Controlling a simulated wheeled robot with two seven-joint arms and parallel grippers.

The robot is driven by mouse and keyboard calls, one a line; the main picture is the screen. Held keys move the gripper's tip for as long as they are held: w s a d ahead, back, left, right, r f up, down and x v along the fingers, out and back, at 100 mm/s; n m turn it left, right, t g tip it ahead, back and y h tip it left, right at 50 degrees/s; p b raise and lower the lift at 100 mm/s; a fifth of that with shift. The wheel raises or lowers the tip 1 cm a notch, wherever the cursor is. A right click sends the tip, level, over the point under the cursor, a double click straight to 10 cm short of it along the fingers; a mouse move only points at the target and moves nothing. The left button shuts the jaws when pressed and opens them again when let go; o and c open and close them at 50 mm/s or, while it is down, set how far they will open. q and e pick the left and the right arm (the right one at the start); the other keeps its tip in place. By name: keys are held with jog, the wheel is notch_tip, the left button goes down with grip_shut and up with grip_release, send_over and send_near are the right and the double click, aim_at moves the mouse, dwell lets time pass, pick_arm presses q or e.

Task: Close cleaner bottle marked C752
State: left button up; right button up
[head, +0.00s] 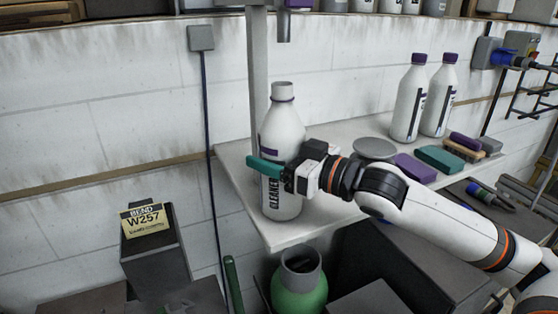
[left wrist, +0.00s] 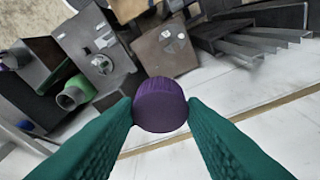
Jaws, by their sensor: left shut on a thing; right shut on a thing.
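A white cleaner bottle (head: 283,132) stands upright at the left end of the shelf. Its neck is bare, with no cap on it. "CLEANER" shows on its side, but I cannot read C752. My right gripper (head: 270,170) is shut around the bottle's body, with a green finger across its front. My left gripper (left wrist: 160,112) shows only in the left wrist view. Its two green fingers are shut on a purple cap (left wrist: 160,104). The bottle is not visible in that view.
The pale shelf (head: 322,216) also holds two white bottles with purple caps (head: 409,100) (head: 439,98), a grey round disc (head: 374,149) and several coloured blocks. A grey post (head: 258,60) rises behind the bottle. A box marked W257 (head: 145,218) and a green container (head: 300,290) are lower down.

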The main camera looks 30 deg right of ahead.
aim_at(296, 145)
jog(key=shift+r, duration=0.25)
